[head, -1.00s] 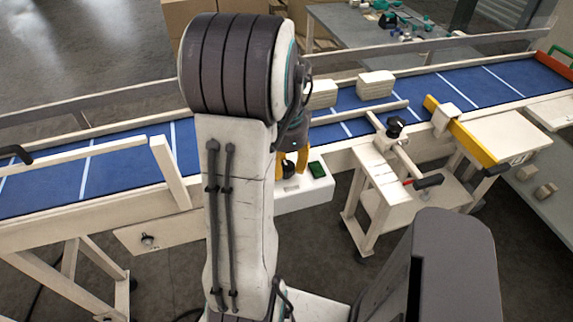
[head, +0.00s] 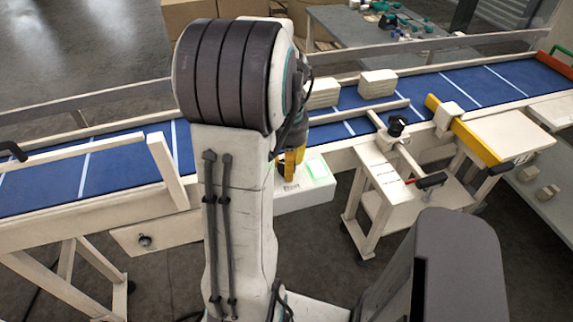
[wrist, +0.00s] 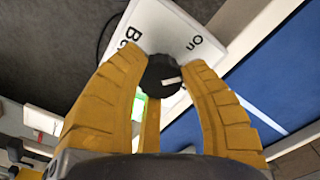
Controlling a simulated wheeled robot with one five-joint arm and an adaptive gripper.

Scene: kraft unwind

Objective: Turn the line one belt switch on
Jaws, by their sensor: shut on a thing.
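The belt switch is a black round knob (wrist: 163,76) with a white pointer mark, on a white control box (head: 312,195) at the side of the conveyor. My gripper (head: 290,163) has yellow fingers; in the wrist view (wrist: 165,82) they are closed around the knob. The pointer mark points rightward in that view. The word "On" is printed on the box above and right of the knob, with part of another word at its left. A green lamp (head: 318,167) beside the knob glows brightly. In the head view the knob is largely hidden by the fingers.
The blue conveyor belt (head: 465,85) runs behind the box and carries pale blocks (head: 378,83). To the right stand a cream frame with a black knob (head: 397,124), a red-and-black handle (head: 430,180) and a yellow bar (head: 470,138). A cream post (head: 167,170) stands left of my arm.

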